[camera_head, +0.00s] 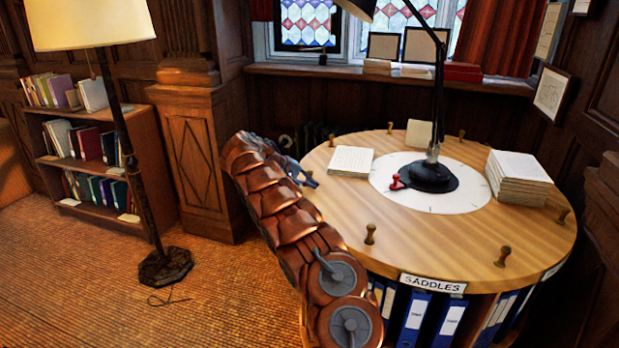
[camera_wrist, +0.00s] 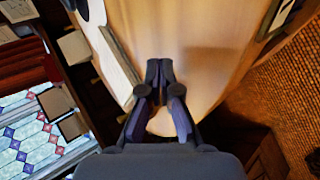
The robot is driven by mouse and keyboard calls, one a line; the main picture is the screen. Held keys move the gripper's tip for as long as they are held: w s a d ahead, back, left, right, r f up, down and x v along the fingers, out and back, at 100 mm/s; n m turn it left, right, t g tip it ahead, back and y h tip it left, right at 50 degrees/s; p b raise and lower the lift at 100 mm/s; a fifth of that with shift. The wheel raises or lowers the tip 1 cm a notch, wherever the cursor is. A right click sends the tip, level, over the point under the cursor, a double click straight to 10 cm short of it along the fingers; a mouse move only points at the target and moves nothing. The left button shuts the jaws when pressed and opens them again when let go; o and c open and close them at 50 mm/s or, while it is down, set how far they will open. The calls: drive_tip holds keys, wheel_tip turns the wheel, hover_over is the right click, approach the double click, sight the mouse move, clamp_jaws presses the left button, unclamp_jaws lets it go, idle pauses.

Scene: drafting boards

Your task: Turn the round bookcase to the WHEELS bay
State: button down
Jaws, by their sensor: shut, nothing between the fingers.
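The round bookcase (camera_head: 463,240) has a light wooden top with several small knobs around its rim. A SADDLES label (camera_head: 433,283) faces the front, above blue binders (camera_head: 413,318). No WHEELS label shows. One knob (camera_head: 370,234) stands at the front left of the top and another knob (camera_head: 503,257) at the front right. My gripper (camera_head: 308,179) is at the left edge of the top, partly hidden by my copper arm. In the wrist view my gripper (camera_wrist: 159,66) is shut and empty over the wooden top (camera_wrist: 205,40). Whether it touches the top or a knob cannot be told.
On the top are a black desk lamp (camera_head: 432,177), a red stamp (camera_head: 397,182), a booklet (camera_head: 351,161) and a paper stack (camera_head: 518,180). A floor lamp (camera_head: 165,268) and low bookshelf (camera_head: 92,152) stand left. Carpet (camera_head: 190,315) is open at front left.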

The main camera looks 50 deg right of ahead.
drive_tip(key=shift+a, duration=0.1)
drive_tip(key=shift+s+a+r+b, duration=0.35)
drive_tip(key=shift+r+b, duration=0.1)
drive_tip(key=shift+b, duration=0.35)
wheel_tip(320, 180, up, 8)
drive_tip(key=p, duration=0.4)
drive_tip(key=shift+p, duration=0.3)
